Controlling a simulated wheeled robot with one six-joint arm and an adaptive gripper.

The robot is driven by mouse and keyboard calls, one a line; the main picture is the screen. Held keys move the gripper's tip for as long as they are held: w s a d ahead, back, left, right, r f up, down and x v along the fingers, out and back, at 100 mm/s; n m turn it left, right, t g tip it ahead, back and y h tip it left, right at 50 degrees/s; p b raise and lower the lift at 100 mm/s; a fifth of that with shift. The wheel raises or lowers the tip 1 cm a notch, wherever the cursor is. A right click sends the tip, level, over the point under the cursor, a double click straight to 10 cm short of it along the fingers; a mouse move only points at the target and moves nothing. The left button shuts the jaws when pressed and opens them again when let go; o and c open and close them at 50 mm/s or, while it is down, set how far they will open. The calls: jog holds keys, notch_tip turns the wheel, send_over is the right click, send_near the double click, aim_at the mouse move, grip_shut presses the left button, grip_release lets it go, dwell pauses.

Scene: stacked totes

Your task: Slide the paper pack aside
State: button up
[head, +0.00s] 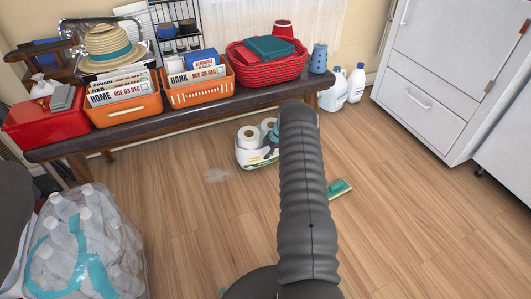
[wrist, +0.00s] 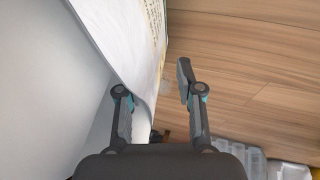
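The paper pack (head: 250,158) stands on the wood floor in front of the bench, with white rolls showing at its top. My arm covers its right side in the head view. In the wrist view a large white printed surface, which looks like the pack (wrist: 128,30), fills the upper left. My gripper (wrist: 155,88) is open, with its fingers apart. The left finger overlaps the white surface and the right finger is over the floor. I cannot tell whether either finger touches the pack. The gripper is mostly hidden in the head view.
A dark bench (head: 190,118) behind holds orange bins (head: 125,108) and a red basket (head: 268,68). A green-and-white brush-like item (head: 340,188) lies right of my arm. Wrapped bottles (head: 85,245) stand at the lower left. White jugs (head: 335,92) stand by the cabinet. Floor at right is clear.

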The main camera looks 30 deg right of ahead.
jog(key=v, duration=1.1)
jog(key=shift+r, duration=0.25)
jog(key=shift+s, duration=0.1)
